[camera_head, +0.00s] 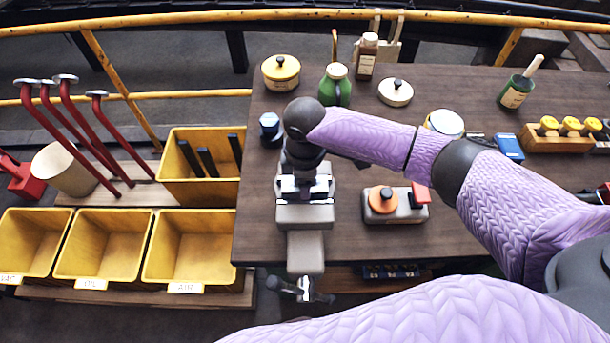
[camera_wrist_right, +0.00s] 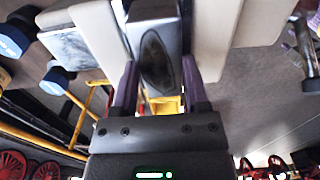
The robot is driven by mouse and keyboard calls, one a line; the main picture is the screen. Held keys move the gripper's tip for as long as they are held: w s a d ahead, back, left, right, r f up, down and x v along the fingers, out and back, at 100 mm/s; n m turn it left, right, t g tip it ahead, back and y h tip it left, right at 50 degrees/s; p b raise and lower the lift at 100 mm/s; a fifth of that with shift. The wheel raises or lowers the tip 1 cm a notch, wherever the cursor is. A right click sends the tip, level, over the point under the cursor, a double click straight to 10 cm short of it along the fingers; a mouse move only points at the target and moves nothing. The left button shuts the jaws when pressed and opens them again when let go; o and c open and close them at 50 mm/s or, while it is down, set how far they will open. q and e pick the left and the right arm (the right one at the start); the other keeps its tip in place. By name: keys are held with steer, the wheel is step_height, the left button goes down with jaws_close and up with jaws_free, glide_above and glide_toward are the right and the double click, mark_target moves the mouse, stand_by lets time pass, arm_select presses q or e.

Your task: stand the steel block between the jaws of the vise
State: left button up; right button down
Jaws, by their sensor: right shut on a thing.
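The grey vise (camera_head: 305,215) stands at the left part of the bench, with its screw handle over the front edge. My right gripper (camera_head: 304,176) points down over the vise jaws, and its hand hides much of the gap. In the right wrist view my right gripper (camera_wrist_right: 160,72) is shut on the steel block (camera_wrist_right: 159,45), a grey piece with a dark oval on its face. Pale slabs, seemingly the vise jaws (camera_wrist_right: 213,45), flank the block with gaps visible. I cannot tell whether the block touches the vise bed. My left gripper is not in view.
An orange-knobbed block (camera_head: 383,200) sits right of the vise. Yellow bins (camera_head: 190,250) lie left. My right arm crosses the bench's right side.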

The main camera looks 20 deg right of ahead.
steer(key=shift+f, duration=0.55)
jaws_free()
step_height(320, 180, up, 8)
steer(key=p, duration=0.8)
steer(key=shift+r+p, duration=0.15)
steer(key=shift+p, duration=0.15)
steer(key=shift+f, duration=0.2)
